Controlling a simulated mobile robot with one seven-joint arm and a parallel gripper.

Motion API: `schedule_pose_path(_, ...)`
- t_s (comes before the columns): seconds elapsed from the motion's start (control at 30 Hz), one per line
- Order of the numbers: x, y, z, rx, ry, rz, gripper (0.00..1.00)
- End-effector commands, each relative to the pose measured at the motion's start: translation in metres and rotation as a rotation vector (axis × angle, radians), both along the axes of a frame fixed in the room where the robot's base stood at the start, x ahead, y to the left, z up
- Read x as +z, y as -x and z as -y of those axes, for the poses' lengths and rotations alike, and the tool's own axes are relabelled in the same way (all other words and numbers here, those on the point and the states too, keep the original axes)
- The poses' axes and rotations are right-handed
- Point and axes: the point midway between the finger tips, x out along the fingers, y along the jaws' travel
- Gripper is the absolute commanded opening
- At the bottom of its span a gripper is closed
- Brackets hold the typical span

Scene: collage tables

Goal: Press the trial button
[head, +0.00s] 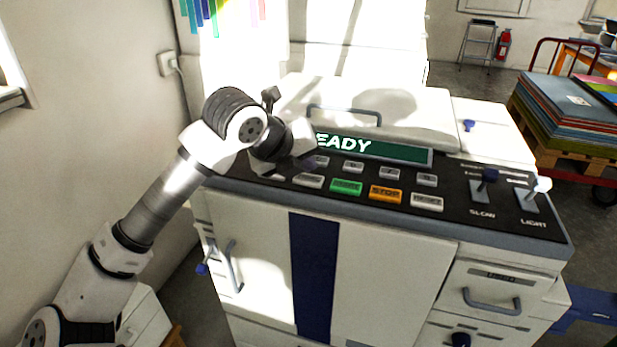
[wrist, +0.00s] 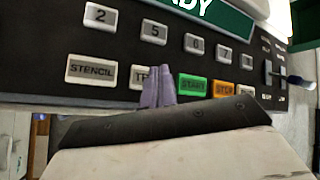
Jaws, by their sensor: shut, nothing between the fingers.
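The trial button (wrist: 140,77) is a pale grey key in the lower row of the black control panel, between the stencil button (wrist: 92,70) and the green start button (wrist: 193,85). In the wrist view my gripper (wrist: 158,72) is shut and empty, its fingers in front of the trial button's right part, hiding the end of its label. I cannot tell whether the fingertips touch the panel. In the head view my gripper (head: 309,162) is over the panel's left part, and the trial button (head: 309,181) shows just below it. The display (head: 385,151) reads "EADY", its start hidden by my arm.
The orange stop button (head: 386,194) and a pale reset button (head: 427,202) continue the row to the right. Numbered keys lie above. Two levers (head: 486,181) stand at the panel's right. A lid handle (head: 345,112) rises behind the display.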

Motion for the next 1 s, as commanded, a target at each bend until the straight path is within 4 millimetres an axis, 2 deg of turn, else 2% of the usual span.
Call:
schedule_pose_path(0.37, -0.009, 0.0, 0.0, 0.0, 0.0, 0.0, 0.0)
schedule_pose_path(1.0, -0.011, 0.0, 0.0, 0.0, 0.0, 0.0, 0.0)
